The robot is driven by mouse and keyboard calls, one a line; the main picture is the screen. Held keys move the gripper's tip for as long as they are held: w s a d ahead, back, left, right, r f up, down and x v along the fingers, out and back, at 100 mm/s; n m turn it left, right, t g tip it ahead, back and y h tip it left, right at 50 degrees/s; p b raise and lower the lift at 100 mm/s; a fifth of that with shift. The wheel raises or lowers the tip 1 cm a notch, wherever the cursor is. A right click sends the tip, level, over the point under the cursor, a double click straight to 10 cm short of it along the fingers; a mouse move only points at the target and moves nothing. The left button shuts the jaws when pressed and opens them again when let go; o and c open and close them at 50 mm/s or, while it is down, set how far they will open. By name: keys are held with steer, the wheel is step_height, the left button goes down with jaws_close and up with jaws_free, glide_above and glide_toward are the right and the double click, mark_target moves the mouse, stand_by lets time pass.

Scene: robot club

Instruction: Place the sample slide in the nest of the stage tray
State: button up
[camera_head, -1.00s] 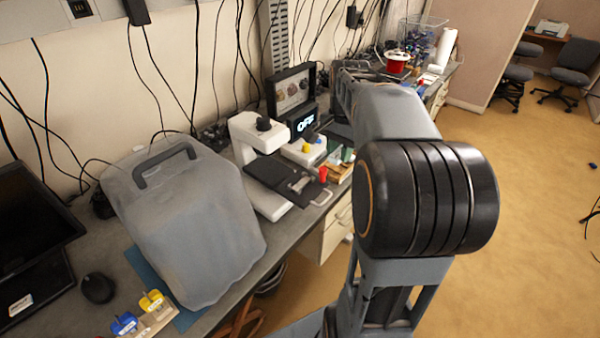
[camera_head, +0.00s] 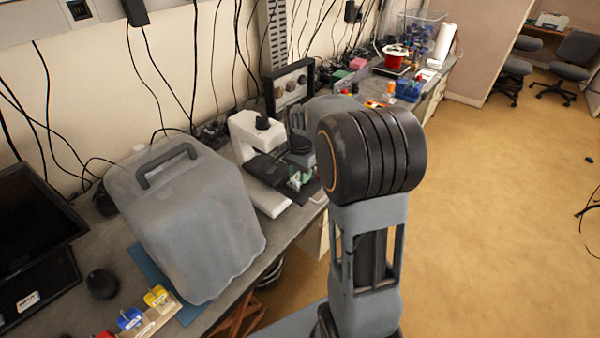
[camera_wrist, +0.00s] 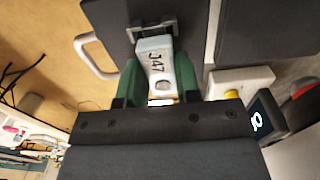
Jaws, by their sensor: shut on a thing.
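The sample slide (camera_wrist: 155,48), a pale piece marked "J47" with a round grey spot, is between the green fingers of my gripper (camera_wrist: 160,78) in the wrist view. My gripper is shut on it. The slide's far end lies at or over the metal-framed nest (camera_wrist: 131,31) on the dark stage tray (camera_wrist: 105,18); I cannot tell whether it touches the tray. In the head view the stage tray (camera_head: 268,168) projects from the white microscope (camera_head: 243,130), and my green fingertips (camera_head: 296,181) are over its right part. The nest and slide are mostly hidden there.
A pale loop handle (camera_wrist: 92,60) projects from the tray. A white box with a yellow knob (camera_wrist: 235,93) and a small lit display (camera_wrist: 262,118) are close to my gripper. A large grey covered case (camera_head: 185,220) stands left of the microscope. Open floor lies right.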

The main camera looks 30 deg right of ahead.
steer(key=shift+s+f, duration=0.1)
steer(key=shift+f, duration=0.15)
steer(key=o, duration=1)
step_height(320, 180, up, 12)
steer(key=s+a+f+n+t, duration=0.1)
steer(key=s+a+n, duration=0.2)
steer(key=s+n, duration=0.1)
steer(key=s+a+f+n+t, duration=0.2)
steer(key=s+a+n, duration=0.1)
steer(key=s, duration=0.3)
steer(key=s+a+f+n+t, duration=0.1)
steer(key=s+a+n, duration=0.2)
steer(key=s+n, duration=0.3)
steer(key=shift+a+f+b, duration=0.2)
steer(key=shift+f+b, duration=0.1)
steer(key=shift+f, duration=0.05)
steer(key=shift+c, duration=0.2)
